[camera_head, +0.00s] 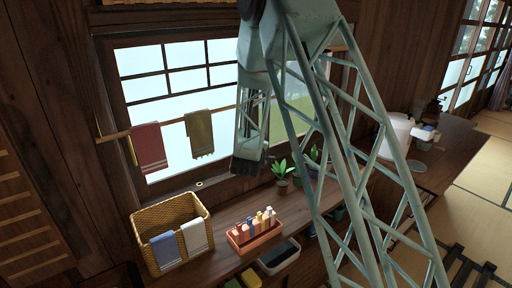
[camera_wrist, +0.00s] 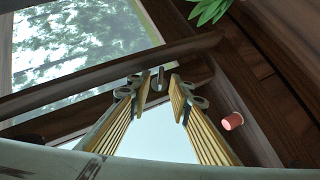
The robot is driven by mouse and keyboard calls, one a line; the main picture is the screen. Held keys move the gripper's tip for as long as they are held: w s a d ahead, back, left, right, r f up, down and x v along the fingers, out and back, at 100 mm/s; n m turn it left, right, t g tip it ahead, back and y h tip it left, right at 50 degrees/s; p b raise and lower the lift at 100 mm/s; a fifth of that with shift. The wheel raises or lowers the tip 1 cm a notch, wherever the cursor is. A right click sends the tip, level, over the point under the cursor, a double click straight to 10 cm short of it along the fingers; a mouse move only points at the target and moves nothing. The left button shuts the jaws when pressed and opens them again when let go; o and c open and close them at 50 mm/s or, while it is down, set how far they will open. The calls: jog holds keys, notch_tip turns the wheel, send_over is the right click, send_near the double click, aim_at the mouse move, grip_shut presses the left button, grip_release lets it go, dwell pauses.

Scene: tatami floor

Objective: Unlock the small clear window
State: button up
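The window (camera_head: 175,85) with pale panes and dark wooden bars is in the back wall. In the wrist view a clear pane (camera_wrist: 75,45) shows trees outside, and a paler pane lies below a dark wooden bar (camera_wrist: 100,78). A small grey metal piece (camera_wrist: 159,78), perhaps the latch, stands at this bar. My gripper (camera_wrist: 158,84) is open, its fingertips on either side of the metal piece; whether they touch it I cannot tell. In the head view my gripper (camera_head: 249,160) hangs in front of the window's right part, and my arm hides much of that area.
A rod before the window carries a red towel (camera_head: 149,147) and an olive towel (camera_head: 199,134). Below stand a wicker basket (camera_head: 142,225), an orange tray of bottles (camera_head: 240,246) and a potted plant (camera_head: 281,174). A pink pot (camera_wrist: 232,121) shows in the wrist view.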

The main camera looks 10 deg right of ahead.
jog(key=shift+c, duration=0.7)
grip_shut()
jog(key=shift+r, duration=0.1)
jog(key=shift+w+d+r+m+g+y+p, duration=0.1)
jog(key=shift+d+r+m+g+y+p, duration=0.1)
jog(key=shift+m+g+y, duration=0.35)
jog(key=shift+d+r+m+g+y+p, duration=0.1)
jog(key=shift+m+g+y+p, duration=0.05)
jog(key=shift+m+g+y, duration=0.35)
jog(key=shift+w+d+r+m+g+y+b, duration=0.15)
jog(key=shift+m+g+y+b, duration=0.2)
jog(key=shift+y+b, duration=0.25)
jog(key=shift+d+f+m+g+y+b, duration=0.1)
jog(key=shift+m+g+y+b, duration=0.25)
jog(key=shift+y, duration=0.3)
jog(key=shift+o, duration=0.7)
grip_release()
